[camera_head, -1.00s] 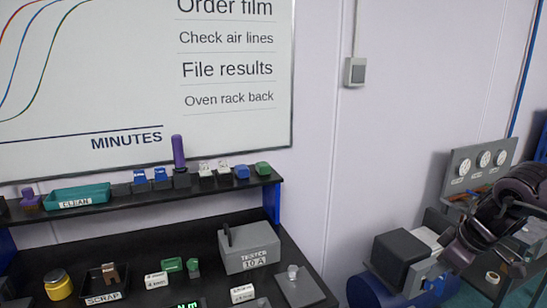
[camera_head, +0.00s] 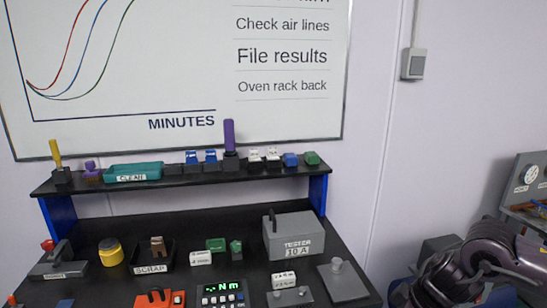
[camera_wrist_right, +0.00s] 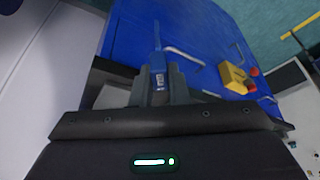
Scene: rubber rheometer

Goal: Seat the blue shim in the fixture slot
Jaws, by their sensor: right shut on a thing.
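In the right wrist view my right gripper (camera_wrist_right: 158,88) is shut on a thin blue piece, the blue shim (camera_wrist_right: 157,62), which sticks up between the grey fingers. A small pale mark shows on it near the fingertips. In the head view my right arm is at the lower right, and its fingertips and the shim cannot be made out there. My left gripper is in neither view. I cannot pick out the fixture slot with certainty in either view.
A black bench carries a grey tester box (camera_head: 294,238), a scrap tray (camera_head: 170,265), a yellow jar (camera_head: 110,252) and a lever device (camera_head: 52,262). The shelf (camera_head: 110,186) above holds a teal tray (camera_head: 133,172) and several small blocks. Behind the shim is a large blue surface (camera_wrist_right: 205,30).

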